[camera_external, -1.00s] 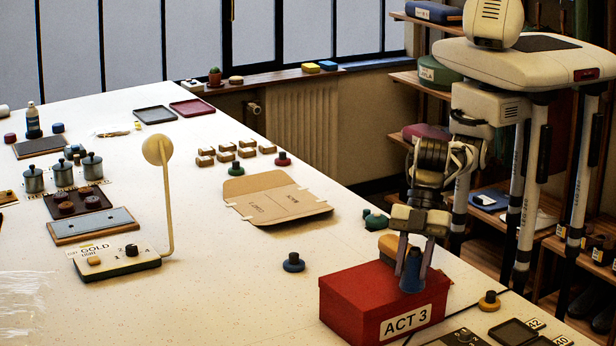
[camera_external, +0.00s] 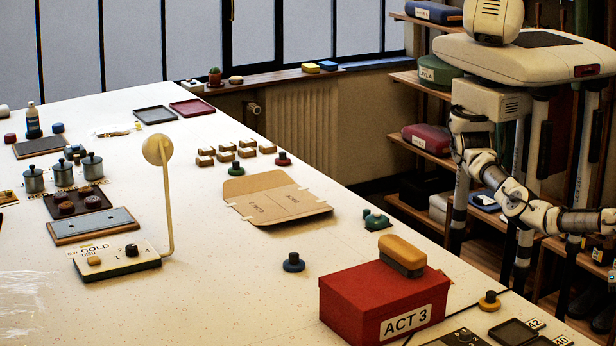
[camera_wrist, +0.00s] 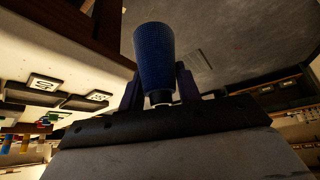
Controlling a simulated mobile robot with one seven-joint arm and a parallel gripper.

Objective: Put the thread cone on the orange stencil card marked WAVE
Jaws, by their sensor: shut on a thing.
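The thread cone (camera_wrist: 154,52) is blue and textured, and shows in the wrist view between the two dark fingers of my gripper (camera_wrist: 158,88). The fingers are shut on it near its narrower end. In the external view my arm reaches out past the right edge, so the gripper and cone are out of that picture. I cannot make out an orange stencil card marked WAVE in either view.
A red box (camera_external: 350,300) labelled ACT 3 stands at the table's near right, with a tan-topped brush (camera_external: 402,254) on it. A yellow-based knob (camera_external: 489,301) and dark numbered pads (camera_external: 513,332) lie beside it. The table's middle front is fairly clear.

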